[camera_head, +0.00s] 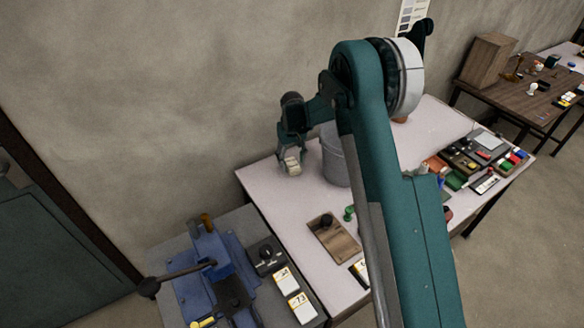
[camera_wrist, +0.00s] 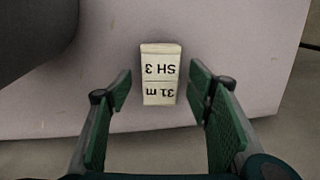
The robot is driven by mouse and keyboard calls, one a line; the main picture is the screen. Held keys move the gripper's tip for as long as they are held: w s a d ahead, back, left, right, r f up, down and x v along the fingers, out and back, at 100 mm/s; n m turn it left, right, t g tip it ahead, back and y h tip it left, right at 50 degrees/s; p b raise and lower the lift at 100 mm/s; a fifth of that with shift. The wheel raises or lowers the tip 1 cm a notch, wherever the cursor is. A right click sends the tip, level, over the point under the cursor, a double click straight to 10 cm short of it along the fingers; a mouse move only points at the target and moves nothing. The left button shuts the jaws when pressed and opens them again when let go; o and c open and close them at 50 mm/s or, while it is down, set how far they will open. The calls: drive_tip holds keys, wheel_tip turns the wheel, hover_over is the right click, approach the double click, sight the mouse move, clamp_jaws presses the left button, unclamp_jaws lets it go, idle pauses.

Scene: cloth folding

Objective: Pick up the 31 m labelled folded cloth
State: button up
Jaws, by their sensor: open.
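A small off-white folded cloth (camera_wrist: 158,98) lies flat on the pale table. Its upside-down label reads "31 m", and the part adjoining it above reads "SH 3"; a thin line separates the two. I cannot tell whether these are one piece or two. My gripper (camera_wrist: 160,80) is open, with one green finger on each side of the cloth in the wrist view and gaps between. In the head view my gripper (camera_head: 291,150) is over the table's back left corner, and the pale cloth (camera_head: 291,168) shows just below it.
A grey bucket (camera_head: 335,165) stands close to the right of my gripper. A wooden board (camera_head: 334,240) and a small green item (camera_head: 349,213) lie nearer the front. The table's edge runs close to the cloth.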

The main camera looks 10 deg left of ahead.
drive_tip(key=shift+f, duration=0.8)
drive_tip(key=c, duration=1)
